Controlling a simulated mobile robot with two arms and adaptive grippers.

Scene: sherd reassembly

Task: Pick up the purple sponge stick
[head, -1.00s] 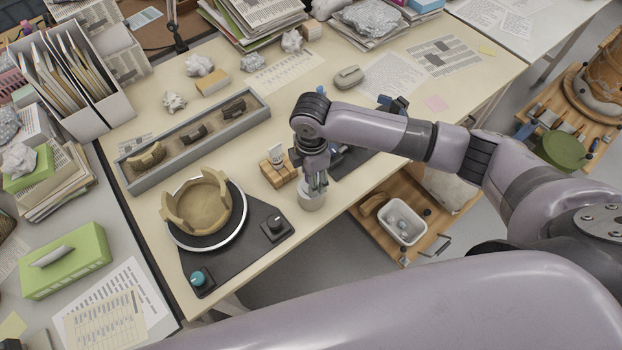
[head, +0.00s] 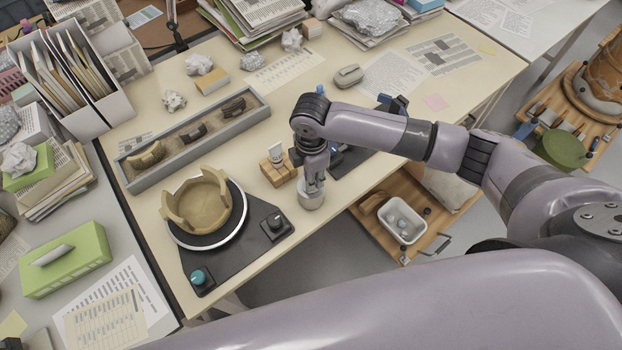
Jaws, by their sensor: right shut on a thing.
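My right gripper (head: 314,187) points down over a small pale grey cup (head: 311,201) near the table's front edge. Its fingers are shut on a thin thing at the cup's mouth, which they mostly hide. By its place this is the purple sponge stick, but I cannot make out its colour or shape. The fingertips are at the cup's rim. My left gripper is not in view.
A wooden block holder (head: 278,171) stands just left of the gripper. A turntable (head: 240,225) with a partly assembled tan bowl (head: 199,205) is further left. A grey sherd tray (head: 258,118) lies behind. Bare table surrounds the cup's front.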

